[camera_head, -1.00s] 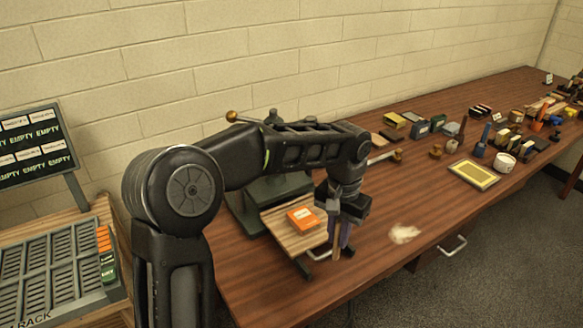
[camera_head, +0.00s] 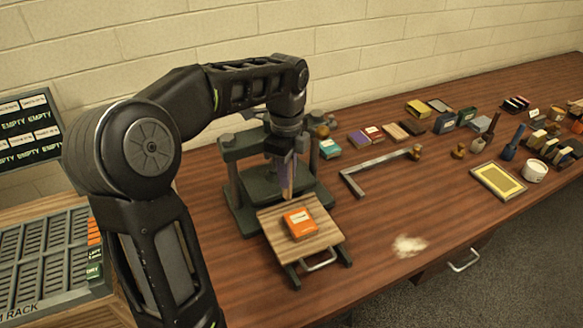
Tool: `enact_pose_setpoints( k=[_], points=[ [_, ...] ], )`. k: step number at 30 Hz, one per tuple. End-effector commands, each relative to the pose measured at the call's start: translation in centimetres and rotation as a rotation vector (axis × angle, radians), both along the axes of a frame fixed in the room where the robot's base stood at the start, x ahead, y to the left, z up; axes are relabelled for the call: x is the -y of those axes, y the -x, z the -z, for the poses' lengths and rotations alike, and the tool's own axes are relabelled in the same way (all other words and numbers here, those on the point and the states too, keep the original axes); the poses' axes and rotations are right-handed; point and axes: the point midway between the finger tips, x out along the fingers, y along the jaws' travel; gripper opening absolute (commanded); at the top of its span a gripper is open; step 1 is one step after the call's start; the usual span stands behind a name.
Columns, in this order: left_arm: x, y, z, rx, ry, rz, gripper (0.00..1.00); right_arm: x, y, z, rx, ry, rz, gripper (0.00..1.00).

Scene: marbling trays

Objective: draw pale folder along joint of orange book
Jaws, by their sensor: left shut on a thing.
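The orange book (camera_head: 300,223), with a pale label, lies flat on a slatted wooden board (camera_head: 325,240) in front of the dark green press (camera_head: 238,190). My left gripper (camera_head: 288,172) is shut on the pale folder (camera_head: 288,189), a slim tan stick that points down from the fingers. The folder's tip is just behind the orange book's far edge, above the board's back. Whether the tip touches anything I cannot tell. The gripper partly hides the press. My right gripper is not in view.
A metal L-shaped bar (camera_head: 375,168) lies right of the press. Small boxes stand along the wall behind it. A yellow framed tray (camera_head: 498,181) and a white pot (camera_head: 535,171) are farther right. A pale powder patch (camera_head: 409,246) is at the table's front.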

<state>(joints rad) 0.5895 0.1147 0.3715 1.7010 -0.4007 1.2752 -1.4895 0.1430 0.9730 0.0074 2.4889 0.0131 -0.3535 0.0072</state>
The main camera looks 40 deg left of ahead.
Motion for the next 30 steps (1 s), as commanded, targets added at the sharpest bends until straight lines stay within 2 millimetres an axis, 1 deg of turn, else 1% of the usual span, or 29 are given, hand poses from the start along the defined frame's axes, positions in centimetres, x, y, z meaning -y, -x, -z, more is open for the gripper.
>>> enact_pose_setpoints(
  k=[7, 11, 24, 30],
  points=[
    [0.0, 0.0, 0.1, 0.0, 0.0, -0.002, 0.0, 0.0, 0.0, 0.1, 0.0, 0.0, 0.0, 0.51],
    [0.0, 0.0, 0.7, -0.001, 0.0, -0.002, 0.0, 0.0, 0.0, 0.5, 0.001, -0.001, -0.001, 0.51],
    [0.0, 0.0, 4.6, 0.0, 0.0, -0.003, 0.0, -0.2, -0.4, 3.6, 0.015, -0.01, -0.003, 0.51],
    [0.1, 0.0, 5.3, 0.0, 0.0, -0.002, 0.0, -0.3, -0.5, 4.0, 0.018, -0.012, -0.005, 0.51]
  ],
)
